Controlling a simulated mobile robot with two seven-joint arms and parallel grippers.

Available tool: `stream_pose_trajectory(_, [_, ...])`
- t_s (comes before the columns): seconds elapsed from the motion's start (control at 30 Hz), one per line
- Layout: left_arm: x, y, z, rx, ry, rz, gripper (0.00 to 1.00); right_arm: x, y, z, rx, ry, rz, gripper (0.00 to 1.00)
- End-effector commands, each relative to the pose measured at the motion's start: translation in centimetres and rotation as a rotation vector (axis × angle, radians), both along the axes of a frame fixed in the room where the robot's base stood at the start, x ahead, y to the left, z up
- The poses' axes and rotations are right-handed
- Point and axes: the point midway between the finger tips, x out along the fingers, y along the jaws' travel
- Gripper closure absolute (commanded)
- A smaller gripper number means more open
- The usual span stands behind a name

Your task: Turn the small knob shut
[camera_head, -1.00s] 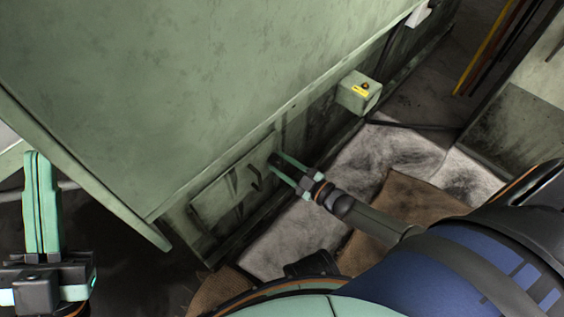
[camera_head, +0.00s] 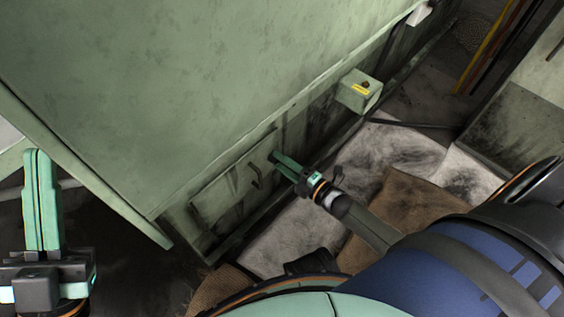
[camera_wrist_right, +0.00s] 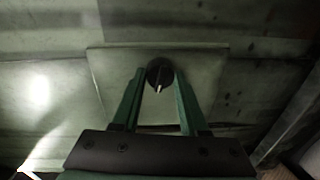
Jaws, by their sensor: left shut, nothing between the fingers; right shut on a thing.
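The small knob (camera_wrist_right: 160,70) is a dark round piece with a pale pointer on its face, set on a flat panel (camera_wrist_right: 110,70) of the green machine. In the right wrist view it sits between the tips of my right gripper (camera_wrist_right: 159,82), which is shut on it with one finger on each side. In the head view my right gripper (camera_head: 278,158) reaches the low panel and hides the knob. My left gripper (camera_head: 42,154) is shut and empty at the left edge, away from the machine.
A dark curved handle (camera_head: 257,178) is on the same panel, close left of my right gripper. Stained white sheets (camera_head: 400,150) and brown cardboard (camera_head: 400,205) cover the floor.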

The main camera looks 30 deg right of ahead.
Motion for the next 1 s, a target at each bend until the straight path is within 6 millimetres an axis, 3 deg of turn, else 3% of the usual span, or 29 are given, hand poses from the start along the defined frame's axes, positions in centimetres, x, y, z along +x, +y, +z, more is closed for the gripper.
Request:
stream_pose_trajectory(0.4, [0.00,-0.17,-0.60,0.005,0.003,0.000,1.00,-0.02,0.03,-0.07,-0.204,-0.071,0.000,1.00])
stream_pose_trajectory(1.0, [0.01,-0.18,-0.64,0.005,0.003,-0.001,1.00,-0.02,0.06,-0.04,-0.242,-0.084,0.001,1.00])
